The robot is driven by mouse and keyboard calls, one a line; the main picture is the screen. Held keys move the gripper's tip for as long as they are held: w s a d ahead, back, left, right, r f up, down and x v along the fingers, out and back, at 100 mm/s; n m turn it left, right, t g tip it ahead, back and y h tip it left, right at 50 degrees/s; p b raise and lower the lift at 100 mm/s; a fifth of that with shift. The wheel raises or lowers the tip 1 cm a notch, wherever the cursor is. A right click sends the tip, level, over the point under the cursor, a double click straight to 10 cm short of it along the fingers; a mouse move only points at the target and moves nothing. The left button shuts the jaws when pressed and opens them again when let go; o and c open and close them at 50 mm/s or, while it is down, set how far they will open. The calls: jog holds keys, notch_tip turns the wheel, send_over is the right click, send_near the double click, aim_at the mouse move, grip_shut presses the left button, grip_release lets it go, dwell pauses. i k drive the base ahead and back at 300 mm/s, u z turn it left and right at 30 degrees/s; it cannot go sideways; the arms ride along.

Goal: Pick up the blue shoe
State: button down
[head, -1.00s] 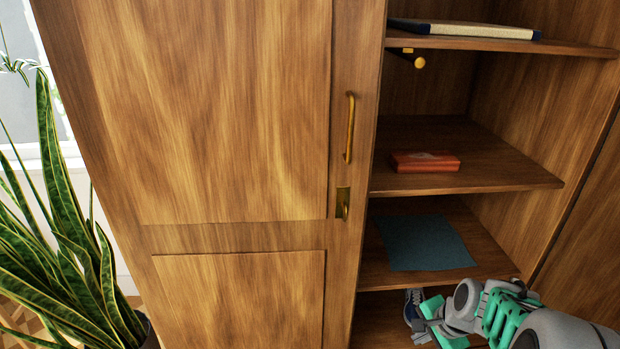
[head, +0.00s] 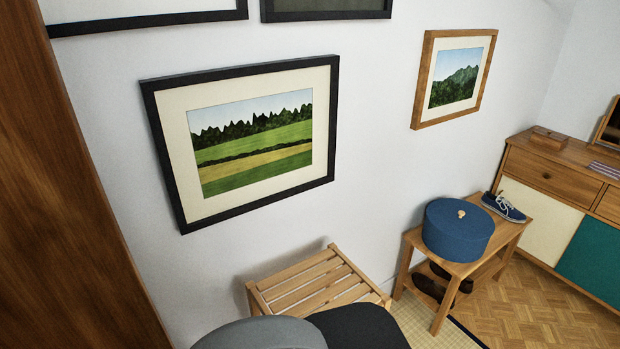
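A blue shoe (head: 504,207) with a white sole and pale laces sits on top of a small wooden bench (head: 412,238) at the right of the head view. It stands just behind and to the right of a round blue box (head: 458,230) with a light knob on its lid. My gripper is out of view, so I cannot see whether it holds anything. Only grey and black rounded parts, likely of my own arm, show at the bottom edge.
Dark brown shoes (head: 436,284) lie on the bench's lower shelf. A slatted wooden stool (head: 312,283) stands left of it. A sideboard (head: 553,180) stands at right. Framed pictures (head: 250,140) hang on the wall. Parquet floor (head: 525,310) is clear at lower right.

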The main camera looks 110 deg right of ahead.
aim_at(501, 207)
jog(key=z, duration=0.25)
jog(key=k, duration=1.9)
jog(key=z, duration=4.5)
jog(key=k, duration=0.95)
jog(key=z, duration=0.95)
jog(key=i, duration=2.2)
jog(key=u, duration=0.3)
